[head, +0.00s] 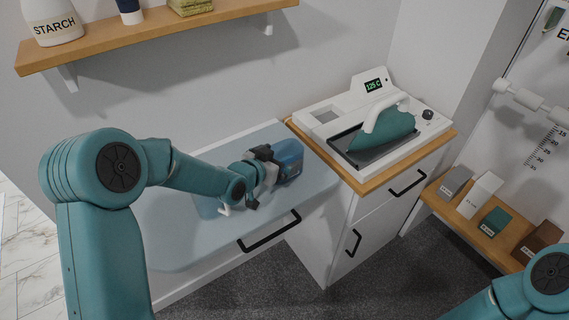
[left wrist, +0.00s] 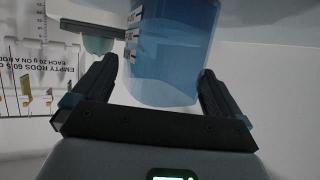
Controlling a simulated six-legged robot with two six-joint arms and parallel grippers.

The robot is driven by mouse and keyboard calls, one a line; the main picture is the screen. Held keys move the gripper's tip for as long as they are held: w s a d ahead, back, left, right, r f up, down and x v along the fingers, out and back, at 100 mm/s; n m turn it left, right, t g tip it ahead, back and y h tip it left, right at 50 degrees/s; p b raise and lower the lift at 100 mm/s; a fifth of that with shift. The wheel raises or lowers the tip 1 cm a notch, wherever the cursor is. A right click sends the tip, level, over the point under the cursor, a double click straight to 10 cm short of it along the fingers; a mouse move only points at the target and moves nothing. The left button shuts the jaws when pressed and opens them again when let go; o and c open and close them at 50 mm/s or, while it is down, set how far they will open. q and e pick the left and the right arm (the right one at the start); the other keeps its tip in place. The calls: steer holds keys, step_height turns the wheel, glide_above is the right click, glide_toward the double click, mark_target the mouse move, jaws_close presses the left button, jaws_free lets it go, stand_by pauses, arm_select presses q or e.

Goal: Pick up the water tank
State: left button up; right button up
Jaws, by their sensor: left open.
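The water tank (head: 288,158) is a blue see-through container on the pale blue-grey top of the ironing surface (head: 170,240). In the left wrist view the tank (left wrist: 172,65) shows pale labels on its left side. My left gripper (head: 272,162) is at the tank's near left end in the head view. In the left wrist view its two fingers (left wrist: 155,92) are open, one on each side of the tank, with visible gaps. The gripper hides part of the tank in the head view. Of my right arm, only a link shows at the lower right; its gripper is out of view.
A teal iron (head: 385,130) rests on a white station (head: 330,112) with a display, on a wood-topped cabinet (head: 352,215) right of the tank. A shelf (head: 130,38) with a starch bottle (head: 52,22) hangs above. Small boxes (head: 482,192) stand on a low shelf at right.

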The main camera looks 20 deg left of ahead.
arm_select(q)
steer(key=shift+w+f, duration=0.1)
steer(key=shift+w, duration=0.1)
steer(key=c, duration=1)
steer(key=shift+s, duration=0.15)
steer(key=c, duration=0.3)
steer(key=shift+r, duration=0.2)
